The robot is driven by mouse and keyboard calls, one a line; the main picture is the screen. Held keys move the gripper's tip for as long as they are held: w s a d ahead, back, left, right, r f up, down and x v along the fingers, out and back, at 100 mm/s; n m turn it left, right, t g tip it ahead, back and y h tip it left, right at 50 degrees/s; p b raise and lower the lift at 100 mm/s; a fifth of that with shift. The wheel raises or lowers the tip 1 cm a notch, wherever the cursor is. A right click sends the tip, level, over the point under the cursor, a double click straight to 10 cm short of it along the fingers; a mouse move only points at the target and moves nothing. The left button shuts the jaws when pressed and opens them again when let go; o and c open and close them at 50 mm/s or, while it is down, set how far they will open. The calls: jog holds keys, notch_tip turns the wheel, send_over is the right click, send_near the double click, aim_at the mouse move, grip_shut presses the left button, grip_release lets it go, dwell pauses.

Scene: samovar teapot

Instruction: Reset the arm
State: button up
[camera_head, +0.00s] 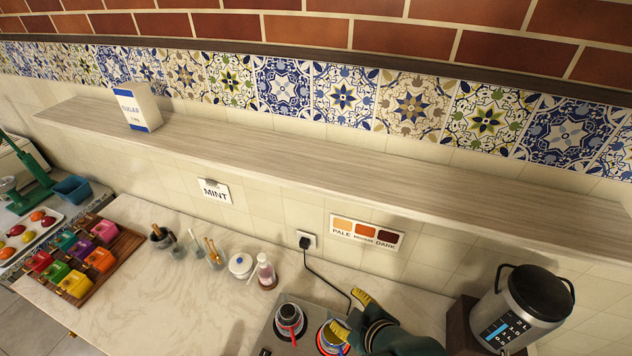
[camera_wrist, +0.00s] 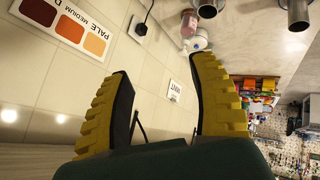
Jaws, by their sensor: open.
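My gripper (camera_head: 350,314) has yellow ribbed fingers and a dark green body. In the head view it is at the bottom, right of centre, above the cooking plate near the wall. In the wrist view my gripper (camera_wrist: 164,103) has its two fingers wide apart, with nothing between them. Beyond the fingers the wrist view shows the tiled wall, upside down. The lower part of my arm is cut off by the frame's bottom edge in the head view.
Two small pots (camera_head: 290,320) stand near my gripper. A large metal urn (camera_head: 520,310) stands at the right. A long shelf (camera_head: 300,165) runs above the counter. The counter's middle (camera_head: 170,290) is clear.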

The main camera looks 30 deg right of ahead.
jog(key=w+a+r+t+p, duration=0.1)
jog(key=w+a+r+t, duration=0.3)
jog(key=r, duration=0.7)
jog(key=a+r+m+t+y+p, duration=0.1)
jog(key=a+r+t, duration=0.1)
jog(key=a+r, duration=0.65)
jog(key=w+a+r+t+p, duration=0.1)
jog(key=a+r+t, duration=0.15)
jog(key=r, duration=1.05)
jog(key=s+d+r+m+t, duration=0.1)
jog(key=s+r+m+t, duration=0.1)
jog(key=r, duration=0.3)
jog(key=s+d+r+m+t+h, duration=0.1)
jog(key=s+r+m+t, duration=0.2)
jog(key=s+r+m, duration=0.1)
jog(key=shift+r, duration=0.7)
jog(key=shift+d, duration=0.1)
